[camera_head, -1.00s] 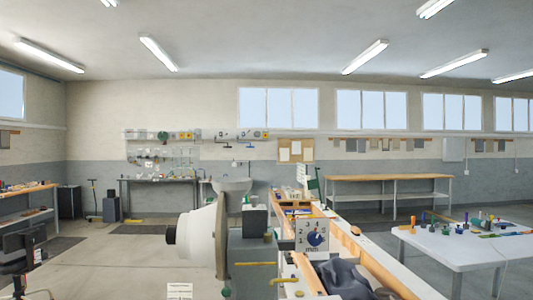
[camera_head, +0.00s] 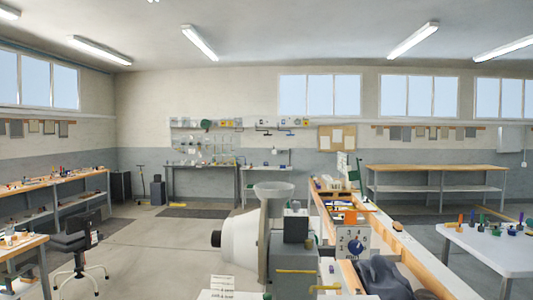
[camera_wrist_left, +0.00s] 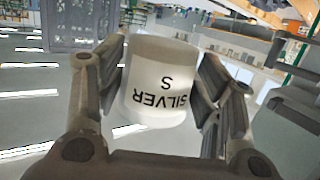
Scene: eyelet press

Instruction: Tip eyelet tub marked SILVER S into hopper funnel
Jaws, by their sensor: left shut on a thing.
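The white tub marked SILVER S (camera_wrist_left: 160,60) fills the middle of the left wrist view, its label upside down in the picture. My left gripper (camera_wrist_left: 162,88) is shut on it, with one dark finger on each side. The tub's contents are hidden. In the head view the hopper funnel (camera_head: 274,188) is a wide grey bowl on top of the press (camera_head: 243,244), which has a white rounded housing and a grey body. Neither gripper nor the tub shows in the head view, so their distance from the funnel cannot be told there.
A bench with a wooden edge (camera_head: 385,222) runs right of the press, with a dial panel (camera_head: 353,244) and dark cloth (camera_head: 383,278). A white table (camera_head: 490,248) stands at right. An office chair (camera_head: 80,240) stands at left. The floor between chair and press is clear.

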